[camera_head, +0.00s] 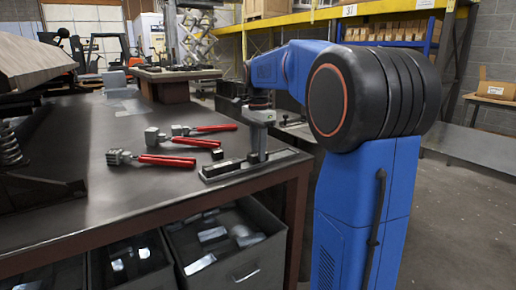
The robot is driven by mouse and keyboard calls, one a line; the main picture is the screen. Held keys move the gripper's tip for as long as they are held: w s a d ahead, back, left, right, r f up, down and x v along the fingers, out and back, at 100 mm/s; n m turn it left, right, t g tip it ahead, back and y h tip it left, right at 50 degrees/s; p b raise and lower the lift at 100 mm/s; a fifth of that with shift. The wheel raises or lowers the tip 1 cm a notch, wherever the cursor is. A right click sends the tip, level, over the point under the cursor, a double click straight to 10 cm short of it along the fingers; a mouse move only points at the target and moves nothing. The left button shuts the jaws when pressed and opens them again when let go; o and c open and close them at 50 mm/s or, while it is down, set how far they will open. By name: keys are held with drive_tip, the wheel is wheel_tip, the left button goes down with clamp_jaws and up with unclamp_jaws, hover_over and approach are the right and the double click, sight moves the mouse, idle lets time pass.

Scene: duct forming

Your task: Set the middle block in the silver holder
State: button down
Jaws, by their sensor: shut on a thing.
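The silver holder (207,179) is a long, low tray near the right edge of the workbench. A dark block (229,167) sits in its left part, and another dark piece (282,155) shows in its right part. My gripper (259,153) points down over the middle of the holder. It is shut on a small dark block (253,158), seen low at the fingertips and partly hidden by them. I cannot tell whether this block touches the holder's floor. Another small dark block (217,154) lies on the bench just behind the holder.
Several red-handled tools (168,160) lie on the workbench (95,195) left of the holder. Open drawers (238,262) with metal pieces are below the bench top. A raised stand (172,90) is at the back.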

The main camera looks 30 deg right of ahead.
idle(0.4)
drive_tip(key=c, duration=1.3)
unclamp_jaws()
wheel_tip(320, 180, up, 17)
drive_tip(key=shift+r, duration=0.2)
drive_tip(key=s+a+f+n+t, duration=0.2)
drive_tip(key=s+a+f+n, duration=0.75)
drive_tip(key=s+f, duration=0.4)
drive_tip(key=s+a+f+n+t, duration=0.1)
drive_tip(key=s+a+f+n, duration=0.1)
drive_tip(key=s+f, duration=0.3)
drive_tip(key=s+a+f+n+t, duration=0.1)
drive_tip(key=s+a+f+n, duration=0.1)
drive_tip(key=s+f, duration=0.4)
drive_tip(key=s+a+f+n, duration=0.2)
drive_tip(key=s+f+n, duration=0.2)
drive_tip(key=f, duration=0.3)
drive_tip(key=shift+s+a+f+t, duration=0.1)
drive_tip(key=shift+s+f+t, duration=0.1)
drive_tip(key=shift+s, duration=0.25)
drive_tip(key=shift+s+a+f+t, duration=0.1)
drive_tip(key=shift+s+f+t, duration=0.1)
drive_tip(key=shift+s, duration=0.2)
